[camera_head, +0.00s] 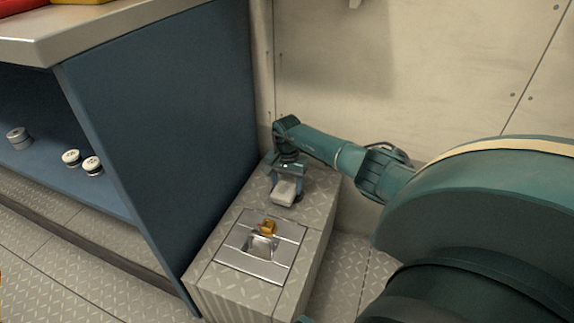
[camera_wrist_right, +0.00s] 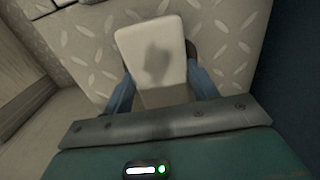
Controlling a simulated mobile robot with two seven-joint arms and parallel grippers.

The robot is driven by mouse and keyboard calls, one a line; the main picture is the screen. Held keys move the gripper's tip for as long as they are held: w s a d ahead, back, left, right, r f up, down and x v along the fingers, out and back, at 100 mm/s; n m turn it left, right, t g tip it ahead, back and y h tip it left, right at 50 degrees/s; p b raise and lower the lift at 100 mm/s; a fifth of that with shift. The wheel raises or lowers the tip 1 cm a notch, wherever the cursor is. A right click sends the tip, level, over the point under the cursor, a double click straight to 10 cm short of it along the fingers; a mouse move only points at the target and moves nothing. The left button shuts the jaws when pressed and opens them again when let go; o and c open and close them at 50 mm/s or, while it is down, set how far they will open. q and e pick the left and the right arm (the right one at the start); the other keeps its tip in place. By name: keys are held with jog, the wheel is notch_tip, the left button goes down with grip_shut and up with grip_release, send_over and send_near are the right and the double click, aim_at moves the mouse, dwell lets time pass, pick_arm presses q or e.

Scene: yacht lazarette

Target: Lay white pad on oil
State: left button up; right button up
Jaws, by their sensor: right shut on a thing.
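My right gripper (camera_head: 286,181) is above the far part of a tread-plate box top and is shut on the white pad (camera_head: 284,192). In the right wrist view the pad (camera_wrist_right: 150,38) sits between the blue fingers of the gripper (camera_wrist_right: 161,78), its free end pointing away from the wrist. A grey smudge shows on the pad's face; I cannot tell if it is a stain or a shadow. I cannot make out any oil in either view. Whether the pad touches the surface below is unclear. My left gripper is not in view.
The tread-plate box (camera_head: 229,291) stands between a blue cabinet side (camera_head: 160,120) and a pale wall (camera_head: 440,65). Its near top holds a metal plate (camera_head: 235,266) with a square recess and a small yellow-orange object (camera_head: 268,227). Several white-topped cans (camera_head: 71,158) sit on the cabinet's shelf.

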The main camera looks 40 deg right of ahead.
jog(key=shift+f, duration=0.2)
jog(key=o, duration=1.1)
jog(key=shift+c, duration=0.2)
jog(key=shift+r, duration=0.15)
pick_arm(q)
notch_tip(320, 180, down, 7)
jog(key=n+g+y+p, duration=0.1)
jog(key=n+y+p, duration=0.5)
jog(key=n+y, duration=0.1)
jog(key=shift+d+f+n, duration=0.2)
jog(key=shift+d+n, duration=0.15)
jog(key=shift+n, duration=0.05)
pick_arm(e)
notch_tip(320, 180, up, 13)
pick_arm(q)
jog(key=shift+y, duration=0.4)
